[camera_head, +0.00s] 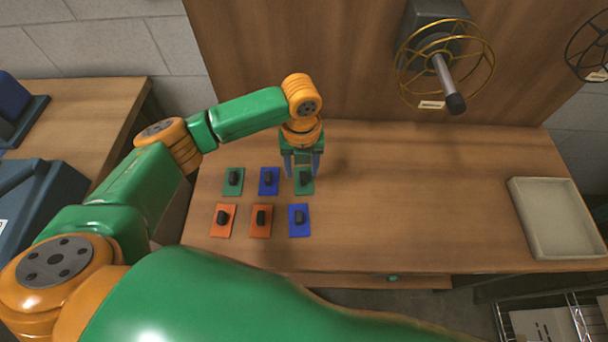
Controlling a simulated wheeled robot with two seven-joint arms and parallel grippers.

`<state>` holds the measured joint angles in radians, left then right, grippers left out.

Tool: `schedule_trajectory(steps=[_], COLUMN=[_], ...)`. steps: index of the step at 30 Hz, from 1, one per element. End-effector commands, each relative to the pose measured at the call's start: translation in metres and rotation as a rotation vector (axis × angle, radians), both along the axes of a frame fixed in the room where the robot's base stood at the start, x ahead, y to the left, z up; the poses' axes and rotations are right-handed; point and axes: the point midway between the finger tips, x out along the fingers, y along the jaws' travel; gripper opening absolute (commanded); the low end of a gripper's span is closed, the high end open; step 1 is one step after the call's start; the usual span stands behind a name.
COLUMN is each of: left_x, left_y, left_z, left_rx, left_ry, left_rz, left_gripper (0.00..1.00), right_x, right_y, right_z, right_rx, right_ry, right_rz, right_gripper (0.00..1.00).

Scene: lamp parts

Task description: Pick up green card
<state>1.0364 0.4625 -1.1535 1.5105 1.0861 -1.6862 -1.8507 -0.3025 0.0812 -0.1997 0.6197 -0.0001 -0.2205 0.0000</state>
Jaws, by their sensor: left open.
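Two green cards lie on the wooden table, each with a black block on top. One green card (228,189) is at the left of the back row. The other green card (309,189) is at the right of the back row, partly hidden by my left gripper. My left gripper (302,173) points down over this right green card, its open fingers on either side of the black block (304,178). I cannot tell whether the fingers touch the block or the card. My right gripper is not in view.
A blue card (268,189) lies between the green ones. The front row has two orange cards (222,232) (261,232) and a blue card (299,230). An empty pale tray (520,205) stands at the right. A yellow-rimmed reel (404,62) is on the back panel. The table's middle is clear.

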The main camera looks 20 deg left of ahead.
Motion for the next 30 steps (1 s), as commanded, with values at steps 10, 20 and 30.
schedule_trajectory(steps=[10,20,30], left_x=[0.002,0.002,0.002], left_y=[-0.001,-0.001,-0.001], left_z=[-0.028,-0.027,-0.023], left_rx=[0.0,0.0,0.0], left_ry=[-0.003,-0.003,-0.003], left_rz=[-0.001,0.0,0.0], left_gripper=[0.55,0.0,0.0], right_x=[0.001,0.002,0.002], right_y=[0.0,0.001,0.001], right_z=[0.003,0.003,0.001], right_rx=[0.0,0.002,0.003], right_ry=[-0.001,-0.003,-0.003], right_rz=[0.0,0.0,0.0], right_gripper=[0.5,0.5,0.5])
